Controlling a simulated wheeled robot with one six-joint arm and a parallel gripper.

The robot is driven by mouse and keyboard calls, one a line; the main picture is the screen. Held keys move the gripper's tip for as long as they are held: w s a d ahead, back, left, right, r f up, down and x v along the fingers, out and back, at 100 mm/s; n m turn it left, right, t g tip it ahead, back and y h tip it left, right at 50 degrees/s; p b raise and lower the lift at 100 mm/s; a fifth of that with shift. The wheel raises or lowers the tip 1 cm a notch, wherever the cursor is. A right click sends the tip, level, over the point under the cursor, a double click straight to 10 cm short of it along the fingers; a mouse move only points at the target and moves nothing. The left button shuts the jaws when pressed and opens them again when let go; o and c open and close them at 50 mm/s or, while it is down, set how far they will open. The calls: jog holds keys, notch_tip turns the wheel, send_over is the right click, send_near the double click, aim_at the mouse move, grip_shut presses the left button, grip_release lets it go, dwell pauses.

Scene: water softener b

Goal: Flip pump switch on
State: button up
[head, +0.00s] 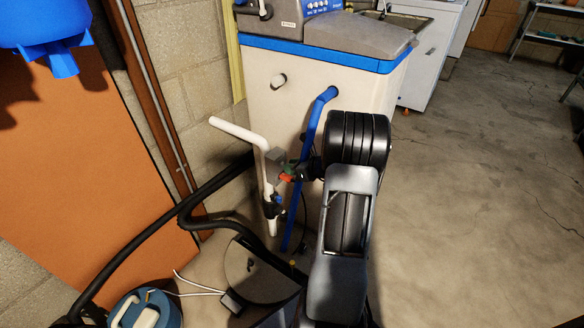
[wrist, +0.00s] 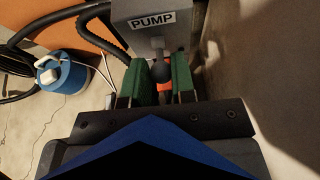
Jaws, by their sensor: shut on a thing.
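The grey pump box (wrist: 190,22) with a white PUMP label shows at the top of the wrist view.
The white softener cabinet (head: 300,100) with a blue trim stands behind the pipe. A blue pipe (head: 314,130) and a white pipe (head: 235,132) run close to my gripper. A black hose (head: 205,195) and a blue container (head: 135,312) are at lower left. Open concrete floor (head: 480,200) lies right.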

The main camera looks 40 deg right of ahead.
jog(key=shift+r, duration=0.15)
jog(key=shift+w+r+p, duration=0.1)
jog(key=shift+r+p, duration=0.35)
jog(key=shift+r, duration=0.05)
jog(key=shift+w+r+p, duration=0.1)
jog(key=shift+r+p, duration=0.2)
jog(key=shift+r, duration=0.25)
dwell(0.3)
jog(key=o, duration=0.8)
jog(key=shift+f, duration=0.1)
